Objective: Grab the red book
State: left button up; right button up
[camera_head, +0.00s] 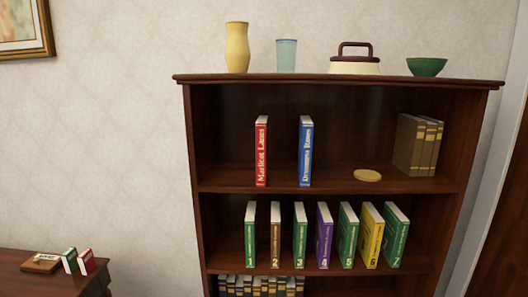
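A red book (261,152) with white lettering on its spine stands upright on the upper shelf (225,180) of a dark wooden bookcase. A blue book (306,152) stands upright to its right, with a gap between them. A second, small dark red book (87,262) stands on the side table at the lower left. Neither of my grippers shows in the head view.
Several numbered books (323,235) stand on the middle shelf. A round tan disc (367,175) and brown books (410,145) are right on the upper shelf. A yellow vase (237,48) and green bowl (427,67) stand on top. The side table (40,284) is lower left.

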aim_at(262, 124)
jog(key=z, duration=1.4)
jog(key=i, duration=2.45)
jog(key=u, duration=2.45)
